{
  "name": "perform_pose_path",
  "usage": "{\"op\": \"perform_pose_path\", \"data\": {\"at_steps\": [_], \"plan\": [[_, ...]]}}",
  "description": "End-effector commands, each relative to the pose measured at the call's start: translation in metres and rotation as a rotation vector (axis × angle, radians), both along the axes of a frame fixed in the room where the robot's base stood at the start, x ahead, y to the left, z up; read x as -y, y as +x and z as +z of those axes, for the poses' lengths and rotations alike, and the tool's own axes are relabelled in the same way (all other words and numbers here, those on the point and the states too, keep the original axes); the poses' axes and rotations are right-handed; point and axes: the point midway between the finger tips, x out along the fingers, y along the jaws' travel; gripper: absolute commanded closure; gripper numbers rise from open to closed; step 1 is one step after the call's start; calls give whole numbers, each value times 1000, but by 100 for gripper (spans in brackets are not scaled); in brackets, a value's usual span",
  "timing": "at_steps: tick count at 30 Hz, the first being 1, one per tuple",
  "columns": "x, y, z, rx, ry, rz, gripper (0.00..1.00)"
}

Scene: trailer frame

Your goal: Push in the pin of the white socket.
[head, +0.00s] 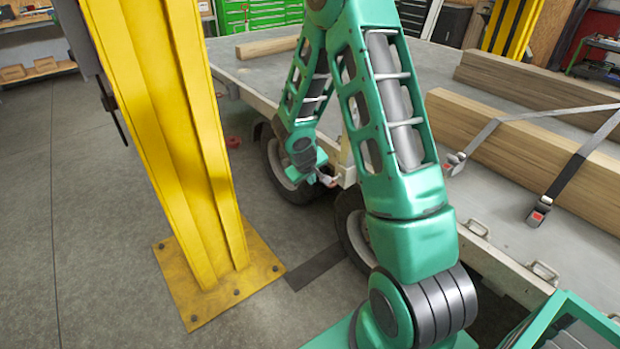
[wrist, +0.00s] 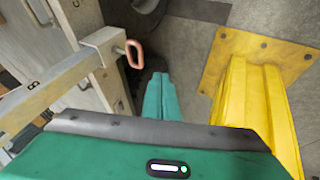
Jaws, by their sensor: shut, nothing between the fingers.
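The white socket (wrist: 101,44) is fixed on the side of the trailer in the wrist view. The pin (wrist: 138,54) shows as a copper-coloured loop sticking out of the socket's right face. How deep its shaft sits is hidden. My gripper (wrist: 158,78) has its green fingers shut together with nothing between them. In the wrist view the fingertips are below and to the right of the loop, apart from it. The socket and pin are too small there to make out clearly.
A pale bar (wrist: 45,93) runs into the socket from the left. A yellow column (head: 178,140) stands on a bolted plate left of my arm. The trailer bed (head: 500,232) carries timber beams (head: 520,135) and straps. Grey floor (head: 75,200) is clear at left.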

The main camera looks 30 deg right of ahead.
Motion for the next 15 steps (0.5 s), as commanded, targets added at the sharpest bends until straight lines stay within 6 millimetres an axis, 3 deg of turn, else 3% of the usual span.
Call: {"op": "perform_pose_path", "data": {"at_steps": [11,15], "plan": [[25,24,-55,-2,1,-3,100],[47,25,-56,0,1,-5,100]]}}
